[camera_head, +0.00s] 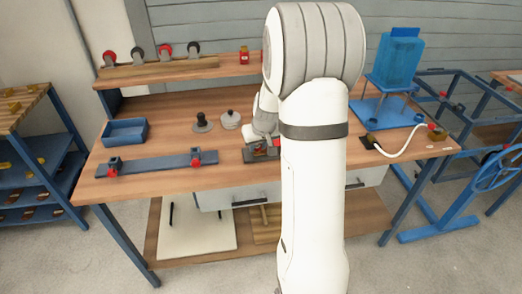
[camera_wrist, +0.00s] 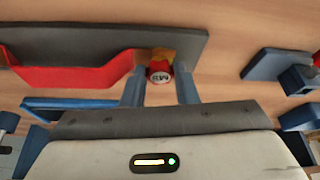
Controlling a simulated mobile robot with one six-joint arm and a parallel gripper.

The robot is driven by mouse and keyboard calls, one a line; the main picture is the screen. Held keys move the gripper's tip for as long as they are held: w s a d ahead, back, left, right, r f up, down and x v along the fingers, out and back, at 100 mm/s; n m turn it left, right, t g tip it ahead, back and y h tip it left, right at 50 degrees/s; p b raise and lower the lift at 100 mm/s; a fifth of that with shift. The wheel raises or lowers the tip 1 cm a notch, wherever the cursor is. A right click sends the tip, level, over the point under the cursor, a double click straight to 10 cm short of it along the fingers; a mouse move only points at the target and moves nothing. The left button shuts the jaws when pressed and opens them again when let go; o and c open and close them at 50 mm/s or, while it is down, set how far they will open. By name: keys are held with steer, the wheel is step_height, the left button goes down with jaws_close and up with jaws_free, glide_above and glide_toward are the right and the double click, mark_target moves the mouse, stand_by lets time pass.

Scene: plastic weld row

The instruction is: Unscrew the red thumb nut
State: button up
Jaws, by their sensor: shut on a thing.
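The red thumb nut (camera_wrist: 153,68), with a pale end face marked M8, sits between the two blue-grey fingers of my gripper (camera_wrist: 160,82) in the wrist view. The fingers are shut on it from left and right. Behind the nut is a brass-coloured part (camera_wrist: 163,53) at the edge of a dark plate (camera_wrist: 180,40). A red bracket-like piece (camera_wrist: 75,76) lies along that plate to the left. In the head view my gripper (camera_head: 262,143) is low over the dark fixture (camera_head: 248,156) on the bench; my arm hides part of it, and the nut is not clear there.
On the wooden bench (camera_head: 110,186) are a blue tray (camera_head: 125,132), a blue bar (camera_head: 150,166) with red-knobbed clamps, and two dark or grey round pieces (camera_head: 202,123). A blue stand (camera_head: 397,62) and white cable (camera_head: 400,152) are at right.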

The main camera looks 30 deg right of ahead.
steer(key=shift+w+d+f+n+y+b, duration=0.1)
steer(key=shift+n+y+b, duration=0.3)
steer(key=shift+n+b, duration=1)
steer(key=shift+w+d+f+n+y+b, duration=0.1)
steer(key=shift+n+y+b, duration=0.4)
steer(key=shift+b, duration=1.6)
steer(key=n+b, duration=0.1)
steer(key=n, duration=0.1)
steer(key=n+y+b, duration=0.1)
steer(key=n+b, duration=0.1)
steer(key=shift+d+r+n+g, duration=0.1)
steer(key=shift+r+n+g, duration=0.05)
steer(key=shift+n+g, duration=0.2)
steer(key=n, duration=0.2)
steer(key=n+g+y, duration=0.1)
steer(key=n, duration=0.1)
steer(key=shift+w+d+r+y, duration=0.1)
steer(key=shift+w+r+y, duration=0.1)
steer(key=shift+y, duration=0.1)
steer(key=n+g, duration=0.1)
steer(key=n, duration=0.1)
steer(key=n+g, duration=0.1)
steer(key=n, duration=0.2)
steer(key=shift+y+p, duration=0.3)
steer(key=o, duration=0.9)
steer(key=shift+f+m, duration=0.1)
steer(key=shift+m, duration=0.15)
